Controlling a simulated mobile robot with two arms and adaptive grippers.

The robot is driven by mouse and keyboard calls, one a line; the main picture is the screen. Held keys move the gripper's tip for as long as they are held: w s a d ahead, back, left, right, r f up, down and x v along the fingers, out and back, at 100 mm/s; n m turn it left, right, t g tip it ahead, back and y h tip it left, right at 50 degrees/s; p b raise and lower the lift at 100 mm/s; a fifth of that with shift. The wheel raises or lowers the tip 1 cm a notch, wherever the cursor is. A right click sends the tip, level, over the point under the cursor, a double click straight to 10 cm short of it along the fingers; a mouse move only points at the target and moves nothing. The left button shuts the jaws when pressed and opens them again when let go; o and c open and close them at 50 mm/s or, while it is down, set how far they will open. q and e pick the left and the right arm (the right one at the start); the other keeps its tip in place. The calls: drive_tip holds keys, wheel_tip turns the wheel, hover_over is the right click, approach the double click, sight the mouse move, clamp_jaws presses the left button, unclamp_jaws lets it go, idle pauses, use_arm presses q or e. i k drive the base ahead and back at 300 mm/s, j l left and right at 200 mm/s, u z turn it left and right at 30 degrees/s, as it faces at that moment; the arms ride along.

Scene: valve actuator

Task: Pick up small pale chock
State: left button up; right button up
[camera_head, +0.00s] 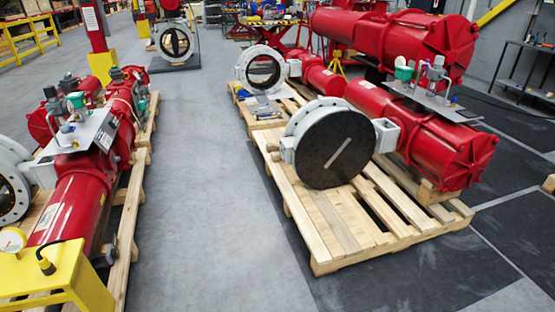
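A small pale wooden block (434,192), which looks like a chock, sits on the right pallet under the near end of a red cylinder. It is partly hidden by the cylinder. Another small tan block (549,184) is cut off at the right edge of the picture, and I cannot tell what it is. Neither of my grippers shows in the head view.
The right pallet (345,243) carries a white-rimmed valve with a black disc (336,150) and red cylinders (430,140). Red actuators (85,190) lie on the left pallet. A yellow stand (45,275) is at bottom left. The grey aisle (205,190) is clear.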

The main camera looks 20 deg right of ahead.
sight(275, 157)
drive_tip(key=i, duration=5.2)
drive_tip(key=i+z, duration=0.15)
drive_tip(key=i, duration=0.4)
drive_tip(key=i+j+z, duration=0.15)
drive_tip(key=i, duration=0.35)
drive_tip(key=i+z, duration=0.25)
drive_tip(key=z, duration=0.25)
drive_tip(key=i+j+z, duration=0.15)
drive_tip(key=z, duration=0.3)
drive_tip(key=i+j+z, duration=0.25)
drive_tip(key=z, duration=0.25)
